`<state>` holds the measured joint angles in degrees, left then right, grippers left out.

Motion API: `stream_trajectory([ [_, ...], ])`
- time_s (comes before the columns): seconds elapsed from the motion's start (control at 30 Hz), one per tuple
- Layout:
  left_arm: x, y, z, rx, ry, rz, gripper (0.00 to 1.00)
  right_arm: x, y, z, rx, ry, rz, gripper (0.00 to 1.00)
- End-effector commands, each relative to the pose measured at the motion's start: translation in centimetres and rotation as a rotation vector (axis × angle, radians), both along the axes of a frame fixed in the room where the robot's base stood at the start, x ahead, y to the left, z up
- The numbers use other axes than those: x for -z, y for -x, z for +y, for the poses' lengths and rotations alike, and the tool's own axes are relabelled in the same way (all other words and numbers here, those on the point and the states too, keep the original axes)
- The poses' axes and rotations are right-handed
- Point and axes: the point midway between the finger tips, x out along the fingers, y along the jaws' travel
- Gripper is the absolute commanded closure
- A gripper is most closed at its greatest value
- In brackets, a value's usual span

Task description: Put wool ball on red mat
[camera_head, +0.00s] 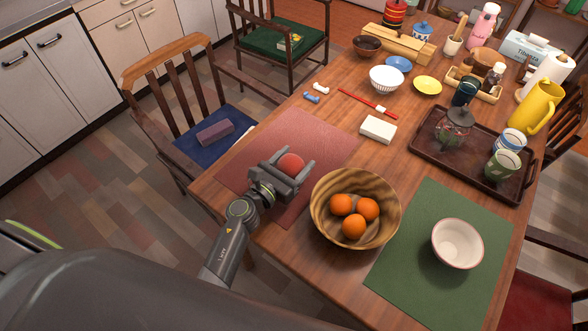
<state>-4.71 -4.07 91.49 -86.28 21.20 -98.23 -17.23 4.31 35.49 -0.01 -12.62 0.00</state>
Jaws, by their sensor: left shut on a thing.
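The red wool ball (291,164) is between the two fingers of my left gripper (290,172), which is shut on it. Gripper and ball are over the red mat (325,147), which lies at the left edge of the wooden table. I cannot tell whether the ball touches the mat or is held a little above it. The fingers hide part of the ball's sides, and the arm hides the near part of the mat. My right gripper is not in view.
A wooden bowl (324,228) with oranges stands right of the gripper, close to it. A green mat (410,262) with a white bowl (457,244) lies further right. A white box (378,129), red chopsticks (362,101) and a brown tray (430,151) are beyond the red mat.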

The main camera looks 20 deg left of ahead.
Motion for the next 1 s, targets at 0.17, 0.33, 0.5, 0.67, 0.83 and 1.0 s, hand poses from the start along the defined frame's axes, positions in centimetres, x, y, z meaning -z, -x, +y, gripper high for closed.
stream_trajectory([
  [0.17,2.2,0.0,0.0,0.001,0.0,0.0,0.59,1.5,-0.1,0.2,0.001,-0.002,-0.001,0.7],
  [0.33,2.1,0.0,0.0,0.001,0.0,-0.001,0.59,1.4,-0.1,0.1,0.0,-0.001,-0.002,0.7],
  [0.5,2.3,0.0,0.0,0.001,0.0,0.0,0.59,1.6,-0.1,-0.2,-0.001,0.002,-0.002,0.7],
  [0.67,2.4,0.0,0.0,0.0,0.0,0.0,0.27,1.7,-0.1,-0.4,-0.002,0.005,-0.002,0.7],
  [0.83,2.4,0.0,0.0,0.001,0.0,0.0,0.15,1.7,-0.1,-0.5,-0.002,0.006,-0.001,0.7],
  [1.0,2.4,0.0,0.0,0.0,0.001,0.001,0.15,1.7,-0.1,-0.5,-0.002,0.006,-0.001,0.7],
])
